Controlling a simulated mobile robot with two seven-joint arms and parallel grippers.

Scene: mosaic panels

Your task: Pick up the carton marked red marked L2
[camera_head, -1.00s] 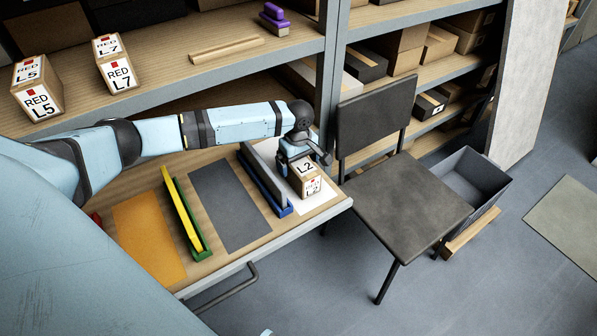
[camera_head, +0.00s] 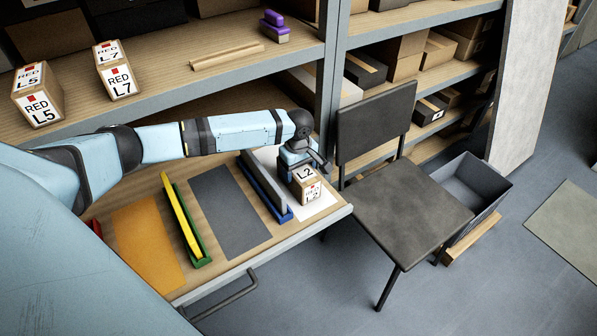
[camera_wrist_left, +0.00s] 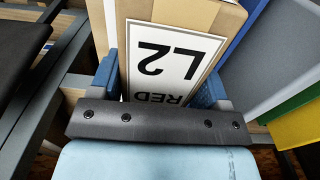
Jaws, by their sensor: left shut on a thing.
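The carton marked red L2 (camera_head: 306,186) is a small brown box with white labels, over the white mat (camera_head: 322,205) at the right end of the pulled-out drawer board. My left gripper (camera_head: 301,168) is shut on it from above and behind. In the left wrist view the carton's label (camera_wrist_left: 172,62) reads L2 and RED upside down, between the blue fingers of my left gripper (camera_wrist_left: 165,80). I cannot tell whether the carton touches the mat. My right gripper is not in view.
A blue and grey divider (camera_head: 266,188) stands just left of the carton. A yellow and green divider (camera_head: 186,222) is further left, past a dark grey mat (camera_head: 229,210). Cartons L5 (camera_head: 39,108) and L7 (camera_head: 120,82) sit on the shelf. A chair (camera_head: 405,205) stands close on the right.

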